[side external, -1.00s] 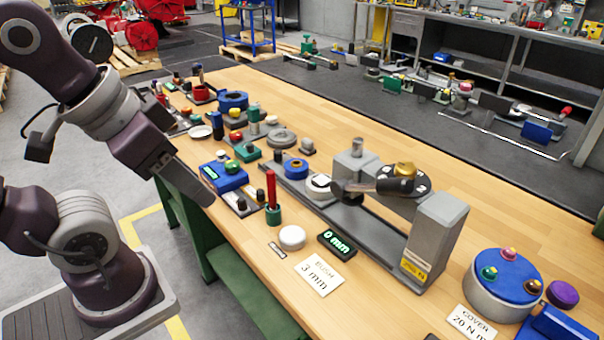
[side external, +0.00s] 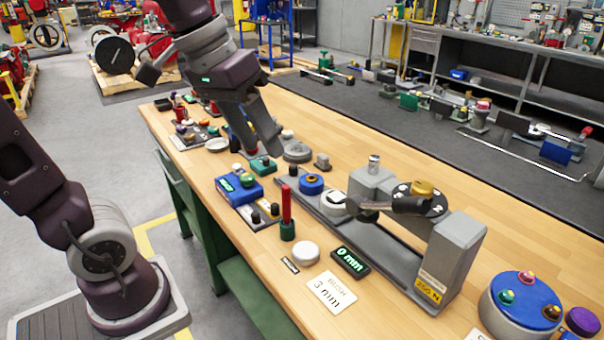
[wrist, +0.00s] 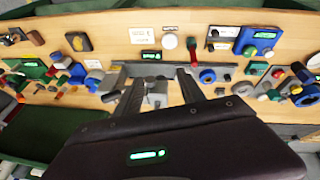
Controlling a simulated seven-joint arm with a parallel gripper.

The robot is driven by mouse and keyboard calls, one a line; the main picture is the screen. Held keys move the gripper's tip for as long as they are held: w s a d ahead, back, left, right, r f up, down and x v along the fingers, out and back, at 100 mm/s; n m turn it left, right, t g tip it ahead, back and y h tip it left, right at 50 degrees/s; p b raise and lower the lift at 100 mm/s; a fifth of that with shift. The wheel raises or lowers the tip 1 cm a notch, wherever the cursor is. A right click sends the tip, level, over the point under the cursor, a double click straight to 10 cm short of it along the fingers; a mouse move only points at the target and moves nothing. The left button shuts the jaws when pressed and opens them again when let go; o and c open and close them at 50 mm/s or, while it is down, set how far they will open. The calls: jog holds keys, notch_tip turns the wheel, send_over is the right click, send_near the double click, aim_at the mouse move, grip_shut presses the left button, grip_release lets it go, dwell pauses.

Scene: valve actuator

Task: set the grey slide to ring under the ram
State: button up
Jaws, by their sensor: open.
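The grey press fixture has a long grey rail (side external: 385,257) lying along the bench. A blue ring (side external: 311,183) and a white round part with a dark top (side external: 333,201) sit at its far left end. I cannot clearly separate the grey slide from this rail. A grey block and a dark round head with a brass knob (side external: 423,188) stand over the rail; the ram is not clearly visible. My gripper (side external: 262,153) is open and empty, above the bench beyond the blue ring. In the wrist view my gripper (wrist: 160,76) points toward the fixture, with the blue ring (wrist: 208,76) right of the fingers.
A display (side external: 350,262) reads 0 mm beside a 3 mm card (side external: 331,292). A white disc (side external: 305,253) and a red rod in a green holder (side external: 287,215) stand in front of the rail. A blue device (side external: 238,188) is left.

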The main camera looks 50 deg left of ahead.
jog(key=w+a+f+n+g, duration=0.1)
jog(key=w+a+f+n, duration=0.15)
jog(key=w+a, duration=0.8)
jog(key=g+y, duration=0.1)
jog(key=g, duration=0.2)
send_over(294, 165)
jog(key=shift+n, duration=0.35)
jog(key=f, duration=1.4)
jog(key=shift+s+d, duration=0.3)
jog(key=shift+d, duration=0.1)
jog(key=f, duration=0.6)
jog(key=a+f, duration=0.1)
jog(key=f, duration=0.2)
jog(key=shift+w, duration=0.3)
jog(key=shift+f, duration=0.35)
grip_shut()
